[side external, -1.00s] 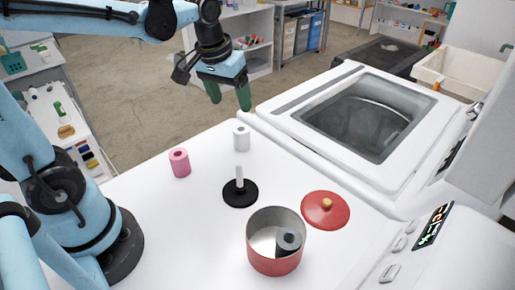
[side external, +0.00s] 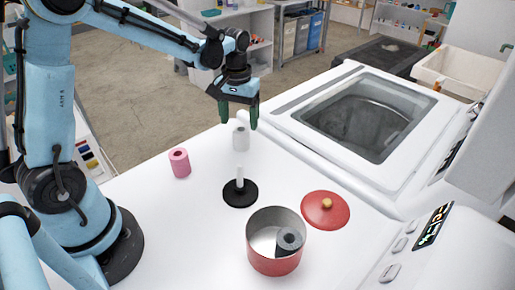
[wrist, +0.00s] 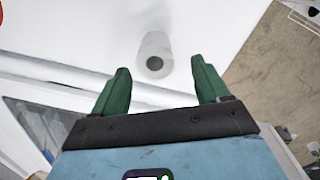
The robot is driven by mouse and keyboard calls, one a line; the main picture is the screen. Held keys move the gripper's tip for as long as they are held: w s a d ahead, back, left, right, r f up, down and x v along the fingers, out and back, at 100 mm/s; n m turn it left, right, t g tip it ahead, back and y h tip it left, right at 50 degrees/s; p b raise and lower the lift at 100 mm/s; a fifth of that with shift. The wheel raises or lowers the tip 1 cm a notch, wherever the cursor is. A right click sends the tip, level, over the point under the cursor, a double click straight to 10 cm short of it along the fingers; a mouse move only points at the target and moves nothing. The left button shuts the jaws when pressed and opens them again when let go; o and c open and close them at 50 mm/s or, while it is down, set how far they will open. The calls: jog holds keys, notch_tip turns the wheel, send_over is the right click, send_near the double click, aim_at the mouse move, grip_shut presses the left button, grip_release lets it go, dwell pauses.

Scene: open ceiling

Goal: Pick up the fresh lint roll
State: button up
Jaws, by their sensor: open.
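A white roll (side external: 241,141) stands upright on the white worktop; it also shows in the wrist view (wrist: 154,45), its dark end hole facing the camera. A pink roll (side external: 180,164) stands to its left, and a grey roll (side external: 289,240) with a dark core lies inside the red pot. No label shows which one is the fresh lint roll. My gripper (side external: 239,122) is open, its green fingers pointing down just above the white roll. In the wrist view the white roll lies between and beyond the fingertips (wrist: 160,70), with nothing held.
A black round stand with a white post (side external: 240,190) is in front of the white roll. A white machine with a glass lid (side external: 365,120) is at right.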

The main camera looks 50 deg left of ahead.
aim_at(242, 134)
jog(key=shift+w+d+f, duration=0.1)
jog(key=shift+f, duration=1.4)
jog(key=shift+w+d+f, duration=0.1)
jog(key=shift+f, duration=1.35)
jog(key=c, duration=1)
jog(key=shift+c, duration=0.2)
jog(key=shift+r, duration=0.1)
